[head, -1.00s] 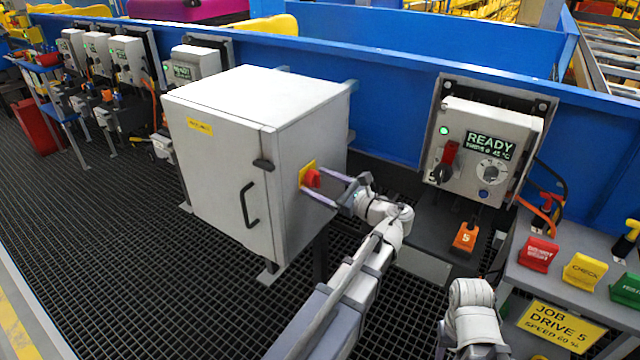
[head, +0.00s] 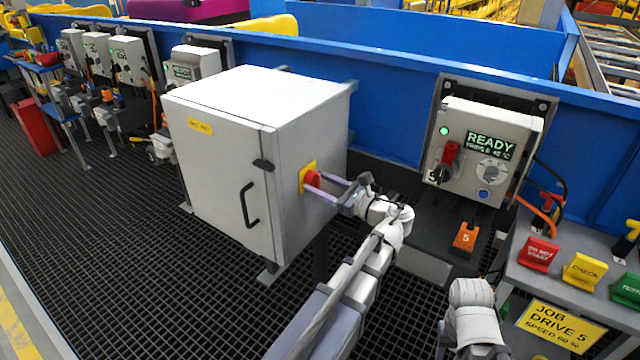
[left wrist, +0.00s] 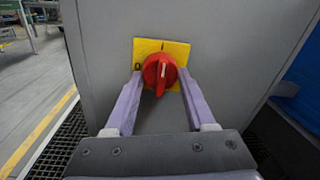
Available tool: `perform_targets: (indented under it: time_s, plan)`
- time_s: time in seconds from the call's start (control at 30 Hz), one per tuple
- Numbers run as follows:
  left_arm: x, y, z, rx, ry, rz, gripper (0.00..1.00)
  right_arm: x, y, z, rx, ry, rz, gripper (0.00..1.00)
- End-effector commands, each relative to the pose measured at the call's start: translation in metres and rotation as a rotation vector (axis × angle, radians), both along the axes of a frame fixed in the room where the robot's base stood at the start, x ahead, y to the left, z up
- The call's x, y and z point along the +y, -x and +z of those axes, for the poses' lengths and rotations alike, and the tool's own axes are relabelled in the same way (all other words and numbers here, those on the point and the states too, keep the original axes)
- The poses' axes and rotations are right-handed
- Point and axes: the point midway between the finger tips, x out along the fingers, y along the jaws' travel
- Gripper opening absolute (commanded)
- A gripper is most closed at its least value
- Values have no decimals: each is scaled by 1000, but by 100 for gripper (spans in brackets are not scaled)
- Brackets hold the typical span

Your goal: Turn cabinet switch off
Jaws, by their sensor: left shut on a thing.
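The cabinet switch is a red rotary knob (head: 312,179) on a yellow plate (head: 308,170), on the right side wall of the grey cabinet (head: 222,175). In the left wrist view, the red knob (left wrist: 161,73) shows face-on; its grip bar stands near upright, in line with a mark at the plate's top. A "0" mark is at the plate's left. My left gripper (head: 326,184) reaches the knob from the right. In the wrist view its two lilac fingers (left wrist: 160,78) lie either side of the knob, shut on it. My right forearm shows at the bottom right; its gripper is out of view.
The cabinet door with a black handle (head: 250,205) is closed. A drive box (head: 488,150) with a "READY" display hangs right of my left arm. Red, yellow and green blocks (head: 583,271) stand on a grey bench at right. Grating floor at left is open.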

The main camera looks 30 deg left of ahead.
Motion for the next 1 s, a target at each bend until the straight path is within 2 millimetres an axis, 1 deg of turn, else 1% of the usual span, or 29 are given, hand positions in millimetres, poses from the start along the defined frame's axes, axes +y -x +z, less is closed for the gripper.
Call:
perform_targets:
  time_s: [0.17,0.37,1.0]
  plan:
    - [0,0,0,-26,3,0,0,0,0,-1,0,0,0,50]
    - [0,-1,-1,-129,11,0,0,0,0,-3,0,0,0,50]
    - [-1,-3,-1,-721,58,-1,0,0,0,-11,-1,2,1,50]
